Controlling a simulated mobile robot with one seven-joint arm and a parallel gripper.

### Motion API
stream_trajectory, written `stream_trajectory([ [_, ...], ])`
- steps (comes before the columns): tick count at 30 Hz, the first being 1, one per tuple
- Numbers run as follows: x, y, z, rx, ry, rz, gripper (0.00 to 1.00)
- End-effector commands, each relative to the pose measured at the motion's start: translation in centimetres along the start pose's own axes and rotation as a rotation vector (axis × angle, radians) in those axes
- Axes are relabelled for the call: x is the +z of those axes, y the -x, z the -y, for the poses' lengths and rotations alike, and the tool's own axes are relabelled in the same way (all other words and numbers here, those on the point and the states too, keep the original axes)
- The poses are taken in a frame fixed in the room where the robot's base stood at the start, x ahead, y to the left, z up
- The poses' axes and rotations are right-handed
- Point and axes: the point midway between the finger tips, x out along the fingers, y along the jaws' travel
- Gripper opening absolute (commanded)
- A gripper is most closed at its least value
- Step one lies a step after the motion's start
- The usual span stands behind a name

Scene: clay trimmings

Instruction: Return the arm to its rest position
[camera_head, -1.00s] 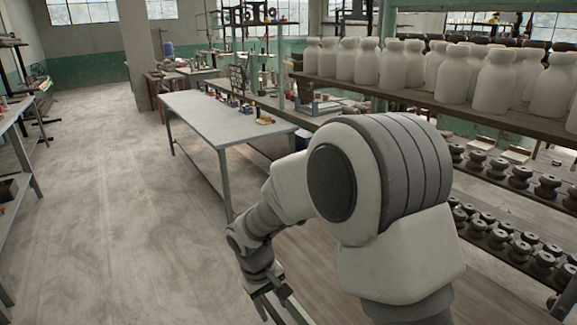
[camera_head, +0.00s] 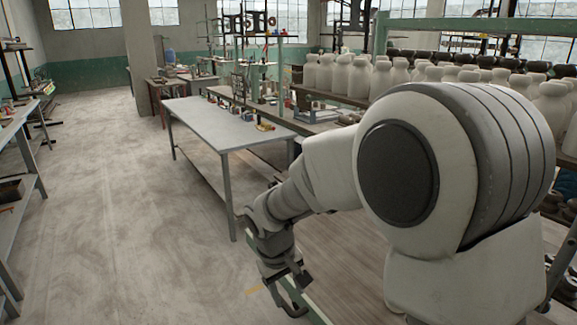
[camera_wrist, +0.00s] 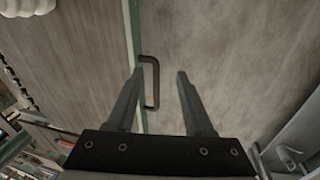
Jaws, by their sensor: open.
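My arm (camera_head: 455,165) fills the right half of the head view, with its big rounded joint at the right and its forearm running down and left. The wrist end (camera_head: 276,255) hangs low, in front of the grey table. In the wrist view my gripper (camera_wrist: 160,74) is open. Its two dark fingers stand apart, and nothing is held between them. A dark bracket-shaped handle (camera_wrist: 154,82) on a green edge shows between the fingers in the picture; its distance from them cannot be told.
A long grey table (camera_head: 225,125) stands ahead of the arm. Shelves with pale bottles (camera_head: 352,77) line the right, partly hidden by my arm. A bench (camera_head: 22,135) stands at the left edge. The floor (camera_head: 110,190) between them is wide and clear.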

Motion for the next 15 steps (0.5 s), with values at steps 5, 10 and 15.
stream_trajectory([
  [5, 3.2, 4.6, -3.1, 0.004, -0.097, -0.054, 0.52],
  [10, 7.0, 8.4, -5.4, 0.001, -0.195, -0.108, 0.52],
  [15, 11.1, 11.4, -6.8, -0.007, -0.289, -0.166, 0.52],
])
